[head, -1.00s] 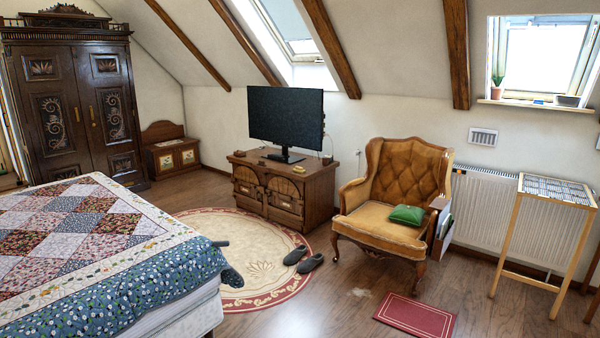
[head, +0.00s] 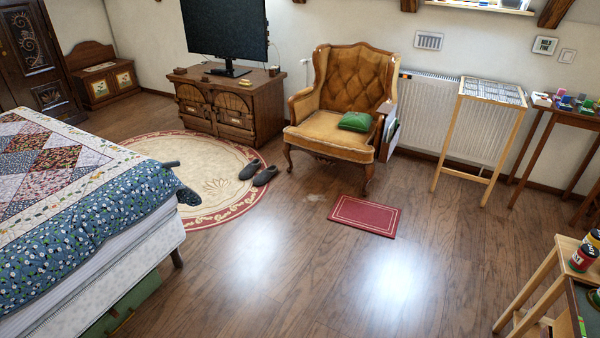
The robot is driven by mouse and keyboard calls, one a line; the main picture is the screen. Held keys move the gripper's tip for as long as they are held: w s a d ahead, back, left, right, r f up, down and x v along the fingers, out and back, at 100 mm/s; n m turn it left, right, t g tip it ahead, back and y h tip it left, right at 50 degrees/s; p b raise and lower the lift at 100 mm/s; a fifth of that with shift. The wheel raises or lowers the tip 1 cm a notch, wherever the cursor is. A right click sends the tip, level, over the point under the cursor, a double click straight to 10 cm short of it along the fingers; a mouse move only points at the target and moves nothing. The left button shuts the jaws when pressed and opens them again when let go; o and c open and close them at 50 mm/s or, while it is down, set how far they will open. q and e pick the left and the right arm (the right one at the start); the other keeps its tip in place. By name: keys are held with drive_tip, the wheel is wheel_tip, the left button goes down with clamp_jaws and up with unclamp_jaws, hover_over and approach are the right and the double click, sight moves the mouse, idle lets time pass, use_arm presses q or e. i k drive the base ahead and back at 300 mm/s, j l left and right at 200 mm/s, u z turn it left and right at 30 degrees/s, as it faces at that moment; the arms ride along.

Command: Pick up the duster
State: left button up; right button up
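I cannot make out a duster for certain in the head view. A small dark object (head: 170,164) sticks out at the far right edge of the bed, partly hidden by the quilt; I cannot tell what it is. Neither my left nor my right gripper is in view.
The quilted bed (head: 75,215) fills the left, with a green case (head: 125,308) under it. Slippers (head: 257,172) lie on the round rug (head: 210,205). An armchair (head: 345,95) stands behind a red mat (head: 365,215). A wooden stand (head: 540,290) is at lower right. The middle floor is clear.

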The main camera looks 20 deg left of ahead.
sight(244, 82)
drive_tip(key=i+j+u, duration=0.55)
drive_tip(key=i, duration=0.2)
drive_tip(key=i+j+u, duration=0.15)
drive_tip(key=i+u, duration=0.15)
drive_tip(key=i+j, duration=0.1)
drive_tip(key=i, duration=0.55)
drive_tip(key=i+j, duration=0.1)
drive_tip(key=i, duration=0.55)
drive_tip(key=i+j+z, duration=0.1)
drive_tip(key=i, duration=0.55)
